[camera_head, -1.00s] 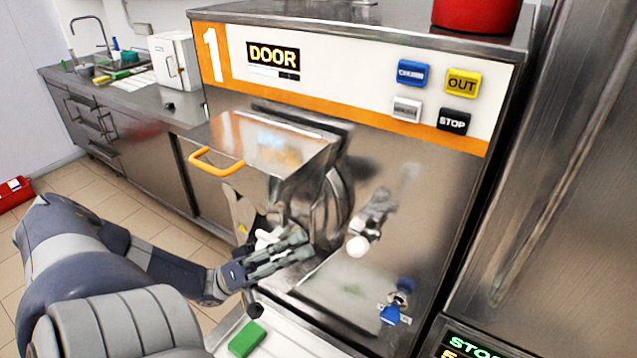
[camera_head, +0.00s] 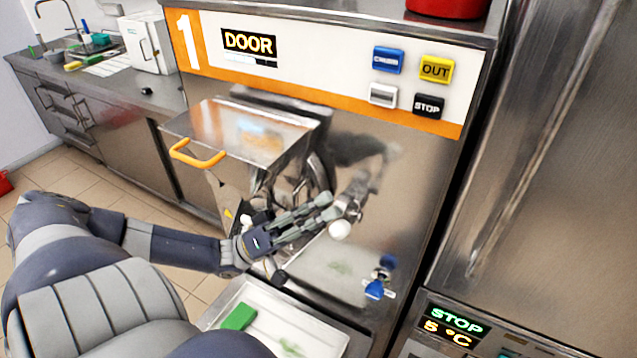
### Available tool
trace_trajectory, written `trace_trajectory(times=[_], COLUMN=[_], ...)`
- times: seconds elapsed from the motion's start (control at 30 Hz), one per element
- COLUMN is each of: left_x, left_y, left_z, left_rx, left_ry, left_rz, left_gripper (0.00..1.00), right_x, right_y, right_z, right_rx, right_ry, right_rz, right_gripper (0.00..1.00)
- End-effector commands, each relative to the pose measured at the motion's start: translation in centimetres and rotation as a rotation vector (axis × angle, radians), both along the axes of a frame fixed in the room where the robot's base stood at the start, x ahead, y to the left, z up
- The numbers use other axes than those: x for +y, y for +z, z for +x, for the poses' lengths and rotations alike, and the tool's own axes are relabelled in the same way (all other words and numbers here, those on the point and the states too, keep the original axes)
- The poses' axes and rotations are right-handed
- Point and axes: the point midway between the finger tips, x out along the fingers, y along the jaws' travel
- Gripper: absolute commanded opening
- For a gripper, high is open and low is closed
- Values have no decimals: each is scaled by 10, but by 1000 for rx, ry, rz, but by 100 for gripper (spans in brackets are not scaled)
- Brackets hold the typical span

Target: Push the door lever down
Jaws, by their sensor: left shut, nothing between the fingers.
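The door lever is a metal arm with a white ball knob (camera_head: 340,229) on the front of machine 1, right of the hopper door. My left gripper (camera_head: 330,206) is shut and empty, with its fingertips just above and left of the knob, close to the lever. I cannot tell whether they touch. The steel door box (camera_head: 245,132) with its orange handle (camera_head: 197,155) stands out from the machine front, left of the lever. My right gripper is not in view.
A blue-handled valve (camera_head: 376,288) sits below the lever. A white tray (camera_head: 318,340) holding a green block (camera_head: 239,316) lies below my left arm. A display reading DOOR (camera_head: 249,43) and several buttons are above. A tall steel unit (camera_head: 550,170) stands at right.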

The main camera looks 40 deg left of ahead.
Motion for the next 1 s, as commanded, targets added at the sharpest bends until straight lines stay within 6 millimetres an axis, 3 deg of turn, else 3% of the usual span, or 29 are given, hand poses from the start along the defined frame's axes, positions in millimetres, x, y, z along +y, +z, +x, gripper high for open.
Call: trace_trajectory(times=[0.73,1.0], left_x=[-1,-3], left_y=[-11,-24], left_z=[-7,-12], left_rx=[-118,-229], left_ry=[1,2], left_rz=[29,56], left_gripper=[0,0], right_x=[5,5], right_y=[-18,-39], right_z=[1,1], right_rx=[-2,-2], right_ry=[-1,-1], right_rz=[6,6], right_gripper=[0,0])
